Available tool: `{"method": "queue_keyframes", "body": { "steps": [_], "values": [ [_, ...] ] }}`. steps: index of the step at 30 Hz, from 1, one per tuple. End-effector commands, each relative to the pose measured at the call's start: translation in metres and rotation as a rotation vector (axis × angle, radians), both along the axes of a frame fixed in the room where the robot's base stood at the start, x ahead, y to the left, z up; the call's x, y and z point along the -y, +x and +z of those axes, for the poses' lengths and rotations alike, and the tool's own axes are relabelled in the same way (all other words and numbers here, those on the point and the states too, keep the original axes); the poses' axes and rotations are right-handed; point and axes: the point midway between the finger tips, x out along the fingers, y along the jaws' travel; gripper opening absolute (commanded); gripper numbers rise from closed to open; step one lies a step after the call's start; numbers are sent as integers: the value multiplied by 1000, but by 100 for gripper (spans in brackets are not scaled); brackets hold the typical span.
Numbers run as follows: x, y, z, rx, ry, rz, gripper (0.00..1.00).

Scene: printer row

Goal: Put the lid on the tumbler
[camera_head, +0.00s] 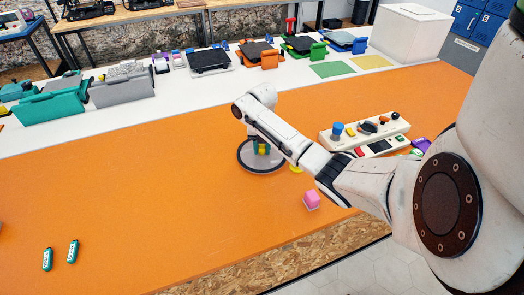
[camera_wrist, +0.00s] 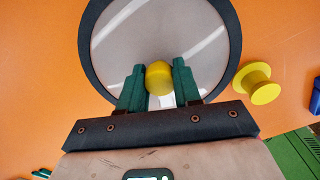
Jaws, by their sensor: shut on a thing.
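My gripper (camera_wrist: 159,84) points down over a round grey disc with a dark rim (camera_wrist: 115,40). Its green fingers are shut on a small rounded yellow piece (camera_wrist: 159,78). The disc also shows on the orange table in the head view (camera_head: 246,163), partly behind my arm. I cannot tell whether the yellow piece is a loose lid or a knob fixed to the disc, or whether it touches the disc. No tumbler can be made out for sure.
A yellow spool (camera_wrist: 257,83) lies right of the disc. A white control panel (camera_head: 366,134) stands behind my arm. Two teal cylinders (camera_head: 47,259) (camera_head: 72,251) lie front left. The left middle is clear.

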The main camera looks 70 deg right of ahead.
Motion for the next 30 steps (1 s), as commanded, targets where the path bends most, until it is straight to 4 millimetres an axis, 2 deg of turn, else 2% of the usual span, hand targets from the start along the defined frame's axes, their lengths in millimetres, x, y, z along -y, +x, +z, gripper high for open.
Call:
{"method": "queue_keyframes", "body": {
  "steps": [4,11,15,24,30],
  "values": [
    [0,0,23,6,-3,1,0],
    [-19,-27,60,6,-2,-1,0],
    [-32,-49,92,1,0,-5,0],
    [-60,-90,112,1,1,-5,0],
    [-72,-107,118,1,0,-3,0]
  ]
}}
